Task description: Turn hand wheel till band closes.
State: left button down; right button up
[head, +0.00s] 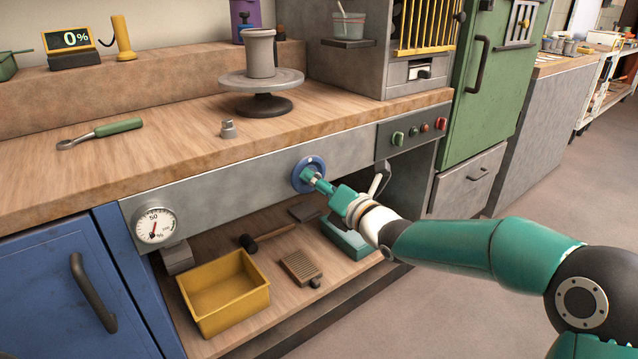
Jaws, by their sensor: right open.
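A blue hand wheel (303,163) is mounted on the grey front panel under the worktop. My right gripper (317,182) reaches it from the lower right and is open, its fingertips at the wheel's face and covering part of it. I cannot tell whether the fingers touch the wheel. A round white dial gauge (154,226) with a red needle sits at the panel's left end; its needle is near vertical. I cannot pick out the band. My left gripper is not in view.
Green and red knobs (441,124) sit right of the wheel. A pot (261,54) stands on a turntable (287,79) above. The floor at the right is clear.

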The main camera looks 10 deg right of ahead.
jog(key=shift+w, duration=0.2)
grip_shut()
dwell(0.3)
